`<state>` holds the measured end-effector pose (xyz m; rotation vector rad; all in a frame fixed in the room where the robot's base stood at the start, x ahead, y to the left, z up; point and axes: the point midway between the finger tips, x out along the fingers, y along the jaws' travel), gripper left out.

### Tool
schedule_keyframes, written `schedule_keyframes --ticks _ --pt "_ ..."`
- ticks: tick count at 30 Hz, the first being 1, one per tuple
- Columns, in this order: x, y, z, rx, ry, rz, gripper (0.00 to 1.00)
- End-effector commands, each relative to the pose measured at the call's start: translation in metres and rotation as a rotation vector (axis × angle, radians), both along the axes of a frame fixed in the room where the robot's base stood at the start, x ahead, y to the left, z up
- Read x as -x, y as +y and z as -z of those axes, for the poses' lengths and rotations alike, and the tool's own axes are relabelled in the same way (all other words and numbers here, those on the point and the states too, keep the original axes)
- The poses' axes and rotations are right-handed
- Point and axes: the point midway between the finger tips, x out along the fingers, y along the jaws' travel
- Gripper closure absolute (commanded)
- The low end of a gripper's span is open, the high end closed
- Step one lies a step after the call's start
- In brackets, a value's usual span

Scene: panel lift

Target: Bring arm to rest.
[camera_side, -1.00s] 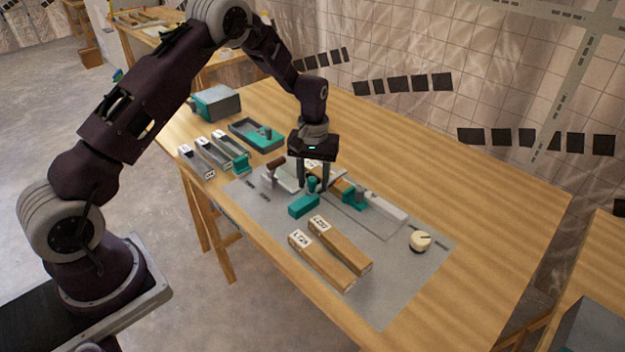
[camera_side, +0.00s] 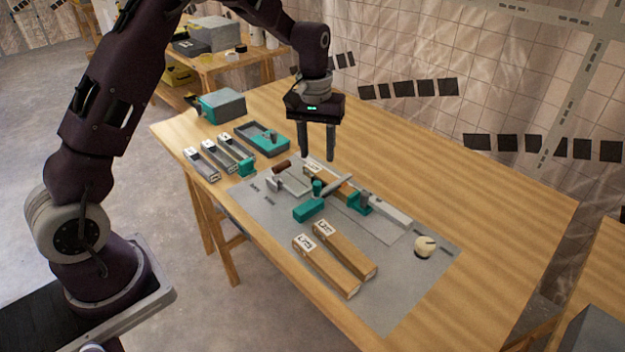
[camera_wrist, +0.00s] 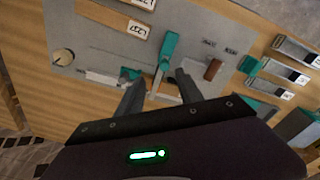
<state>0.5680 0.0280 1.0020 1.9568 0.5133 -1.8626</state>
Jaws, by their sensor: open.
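My gripper (camera_side: 317,152) is open and empty, raised above the back part of the grey work mat (camera_side: 405,285). Its two fingers point down, apart from everything below. In the wrist view my gripper (camera_wrist: 160,92) shows both fingers spread, with a teal clamp piece (camera_wrist: 168,48) on the mat beyond them. My arm is bent upward, and its top runs out of the side view.
Wooden bars (camera_side: 335,265) with labels and a cream round knob (camera_side: 424,247) lie on the mat. A teal block (camera_side: 308,209) and a fixture stand below my gripper. Grey channels (camera_side: 205,160), a teal tray (camera_side: 263,139) and a grey-teal box (camera_side: 222,105) are at left. The right tabletop is clear.

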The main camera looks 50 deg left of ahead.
Motion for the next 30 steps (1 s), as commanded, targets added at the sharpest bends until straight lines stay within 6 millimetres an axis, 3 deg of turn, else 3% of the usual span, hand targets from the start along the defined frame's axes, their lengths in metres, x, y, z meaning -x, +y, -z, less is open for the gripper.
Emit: schedule_keyframes --ticks 1,3,7,10,12,15,20,30 --pt "0.015 -0.010 -0.038 0.001 -0.045 0.037 0.57" --pt "0.050 -0.024 -0.087 -0.002 -0.105 0.104 0.57" --pt "0.131 -0.049 -0.151 -0.024 -0.214 0.240 0.57" --pt "0.198 -0.063 -0.173 -0.057 -0.296 0.345 0.57" --pt "0.239 -0.069 -0.175 -0.082 -0.343 0.407 0.57" --pt "0.281 -0.073 -0.168 -0.119 -0.395 0.475 0.57" --pt "0.309 -0.074 -0.157 -0.147 -0.430 0.524 0.57" --pt "0.311 -0.074 -0.156 -0.149 -0.431 0.526 0.57"
